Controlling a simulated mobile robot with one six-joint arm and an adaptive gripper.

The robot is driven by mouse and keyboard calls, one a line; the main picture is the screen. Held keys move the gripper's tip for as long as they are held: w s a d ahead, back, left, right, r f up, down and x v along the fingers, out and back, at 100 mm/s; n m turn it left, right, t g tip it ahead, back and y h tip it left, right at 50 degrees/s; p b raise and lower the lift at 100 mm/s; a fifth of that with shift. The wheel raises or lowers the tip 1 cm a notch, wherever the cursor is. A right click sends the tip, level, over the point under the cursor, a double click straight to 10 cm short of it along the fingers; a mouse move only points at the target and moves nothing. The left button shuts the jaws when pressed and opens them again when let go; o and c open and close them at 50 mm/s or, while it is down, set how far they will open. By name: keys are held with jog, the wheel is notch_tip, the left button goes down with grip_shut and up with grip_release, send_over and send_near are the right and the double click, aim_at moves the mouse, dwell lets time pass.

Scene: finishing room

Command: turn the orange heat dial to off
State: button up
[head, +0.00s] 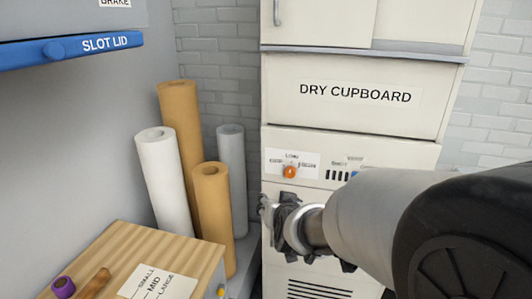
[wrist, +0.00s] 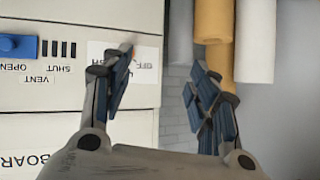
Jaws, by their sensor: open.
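The orange heat dial (head: 290,172) is a small round knob on a white label plate (head: 309,158) low on the dry cupboard front. LOW is printed above it, with smaller words to either side. I cannot tell where it points. My gripper (head: 275,212) is just below and left of the dial in the head view, open and apparently empty. In the wrist view, which is upside down, my gripper (wrist: 162,75) has its fingers spread. The left finger overlaps the label plate (wrist: 148,68), where OFF shows, and the dial is not clearly seen there.
A blue vent slider (wrist: 18,47) with OPEN and SHUT marks sits beside the label. Paper rolls (head: 180,120) stand left of the dry cupboard (head: 300,120). A wooden bench (head: 190,255) holds a purple-ended tool (head: 64,287). A blue slot lid (head: 50,52) juts out upper left.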

jog(key=w+f+m+t+h+p, duration=0.1)
jog(key=w+f+t+h, duration=0.15)
jog(key=w, duration=0.45)
jog(key=m+t+h+p, duration=0.1)
jog(key=t+h+p, duration=0.1)
jog(key=t+h, duration=0.15)
send_near(290, 175)
jog(key=shift+g, duration=0.5)
jog(key=x, duration=0.3)
jog(key=b+x, duration=0.1)
jog(key=x, duration=0.2)
jog(key=r+b+x, duration=0.1)
jog(key=x, duration=0.2)
jog(key=shift+w+a, duration=0.1)
jog(key=shift+w, duration=0.2)
jog(key=c, duration=1.1)
